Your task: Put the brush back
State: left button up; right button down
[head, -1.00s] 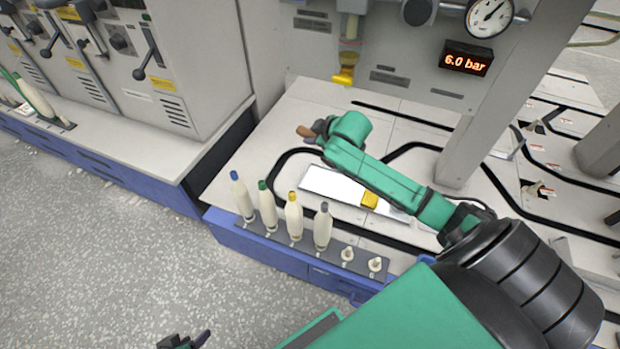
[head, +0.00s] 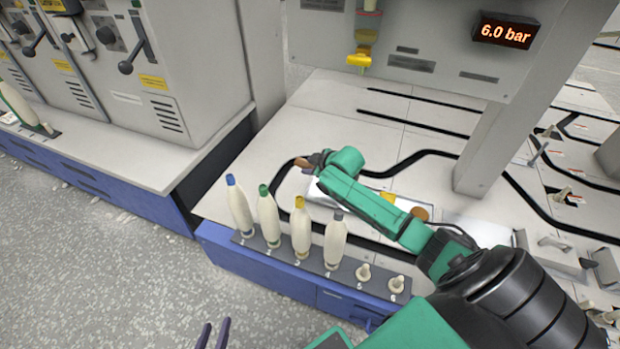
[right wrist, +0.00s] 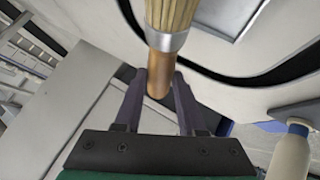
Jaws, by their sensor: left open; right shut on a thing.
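The brush shows in the right wrist view with pale bristles (right wrist: 172,12), a metal ferrule and a brown wooden handle (right wrist: 158,82). My right gripper (right wrist: 160,90) is shut on its handle. In the head view my right gripper (head: 316,161) is above the light worktop, with a brown part of the brush (head: 302,164) sticking out to its left. The bristles cannot be made out there. My left gripper (head: 213,335) shows only its fingertips at the bottom edge, open and empty, over the floor.
A rack (head: 322,272) along the front edge holds several bobbins with coloured tips; pegs 5 and 6 are bare. Behind it, partly under my right arm, lies a pale plate (head: 318,190) with a yellow piece (head: 388,197) and a brown round thing (head: 420,213). A post (head: 505,130) stands right.

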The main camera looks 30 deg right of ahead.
notch_tip(320, 180, down, 4)
jog(key=shift+r+b, duration=0.25)
jog(key=shift+b, duration=0.4)
jog(key=shift+r, duration=0.1)
jog(key=c, duration=0.5)
grip_release()
pick_arm(q)
jog(key=shift+f, duration=0.95)
jog(key=a+r+m+g+y+p, duration=0.1)
jog(key=a+r+g+y+p, duration=0.1)
jog(key=a+r+g+p, duration=0.2)
notch_tip(320, 180, up, 2)
jog(key=p, duration=0.3)
pick_arm(e)
jog(key=v, duration=1.2)
pick_arm(q)
jog(key=shift+a+r, duration=0.1)
